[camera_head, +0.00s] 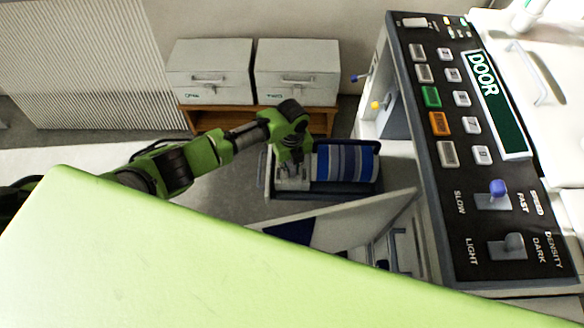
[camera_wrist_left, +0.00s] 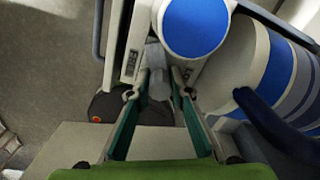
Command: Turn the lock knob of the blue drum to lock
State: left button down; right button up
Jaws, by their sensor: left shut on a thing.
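The blue drum (camera_head: 347,163), a cylinder with blue, grey and white stripes, lies on its side in a dark tray-like frame (camera_head: 290,196) beside the machine. It also shows at the right of the left wrist view (camera_wrist_left: 275,70). My left gripper (camera_head: 292,172) reaches down at the drum's left end. In the left wrist view its two green fingers (camera_wrist_left: 158,94) are on either side of the grey lock knob (camera_wrist_left: 159,82), shut on it. A round blue cap (camera_wrist_left: 195,27) is just beyond the knob. My right gripper is not in view.
The machine's control panel (camera_head: 440,90), with buttons and a DOOR display (camera_head: 497,100), stands right of the drum. An open white door panel (camera_head: 360,222) slants in front of it. Two grey boxes (camera_head: 210,72) (camera_head: 298,72) sit on a wooden stand (camera_head: 225,121) behind.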

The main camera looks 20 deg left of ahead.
aim_at(292, 167)
pick_arm(q)
jog(key=m+b, duration=0.1)
jog(key=m, duration=0.5)
jog(key=shift+w, duration=0.1)
jog(key=shift+m, duration=0.3)
dwell(0.3)
jog(key=c, duration=1.8)
grip_release()
jog(key=shift+d, duration=0.1)
jog(key=shift+c, duration=0.2)
jog(key=shift+r, duration=0.15)
notch_tip(292, 167, up, 12)
